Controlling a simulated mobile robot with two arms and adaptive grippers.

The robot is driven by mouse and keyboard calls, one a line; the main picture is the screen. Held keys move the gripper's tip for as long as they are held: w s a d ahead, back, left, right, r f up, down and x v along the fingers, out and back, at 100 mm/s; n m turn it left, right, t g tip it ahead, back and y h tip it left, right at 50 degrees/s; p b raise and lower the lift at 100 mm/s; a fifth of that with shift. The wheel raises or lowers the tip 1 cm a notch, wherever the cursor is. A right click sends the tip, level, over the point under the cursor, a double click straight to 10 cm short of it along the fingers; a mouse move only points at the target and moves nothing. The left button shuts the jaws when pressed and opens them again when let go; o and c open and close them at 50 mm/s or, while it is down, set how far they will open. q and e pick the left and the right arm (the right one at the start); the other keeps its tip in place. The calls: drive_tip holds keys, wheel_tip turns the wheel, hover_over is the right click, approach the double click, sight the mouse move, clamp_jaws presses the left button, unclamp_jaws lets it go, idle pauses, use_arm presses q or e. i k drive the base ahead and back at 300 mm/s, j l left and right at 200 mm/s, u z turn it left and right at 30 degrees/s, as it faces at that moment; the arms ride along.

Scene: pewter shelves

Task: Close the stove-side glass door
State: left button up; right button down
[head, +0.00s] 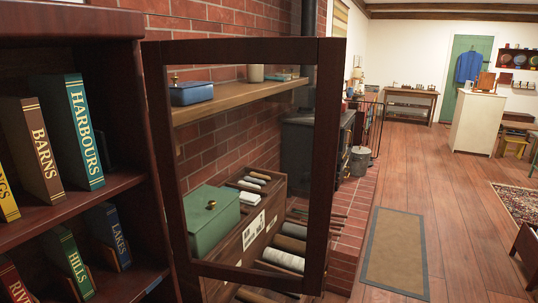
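The glass door (322,170) has a dark reddish wood frame around one large clear pane. It stands swung open, its left edge beside the right side of the dark bookcase (120,22) and its free edge out to the right. The shelves behind the door opening are exposed. The black stove (298,143) stands beyond the door, partly seen through the pane. No handle can be made out on the door. Neither of my grippers is in view.
The bookcase holds several books, among them Barns (36,150) and Harbours (80,130). Through the pane show a wall shelf (235,97), a green box (213,222) and rolls in a rack. Right of the door, a mat (395,250) lies on open wooden floor.

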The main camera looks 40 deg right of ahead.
sight(328, 53)
drive_tip(key=l+u, duration=0.2)
drive_tip(key=l, duration=0.2)
drive_tip(key=l+u, duration=0.2)
drive_tip(key=l, duration=0.25)
drive_tip(key=k+l+u, duration=0.15)
drive_tip(key=l, duration=0.25)
drive_tip(key=l+u, duration=0.2)
drive_tip(key=l, duration=0.2)
drive_tip(key=k+l+u, duration=0.2)
drive_tip(key=l, duration=0.2)
drive_tip(key=k+l+u, duration=0.2)
drive_tip(key=l, duration=0.15)
drive_tip(key=k+l+u, duration=0.2)
drive_tip(key=l, duration=0.15)
drive_tip(key=i+l+u, duration=0.2)
drive_tip(key=l, duration=0.6)
drive_tip(key=l+u, duration=0.25)
drive_tip(key=l, duration=0.55)
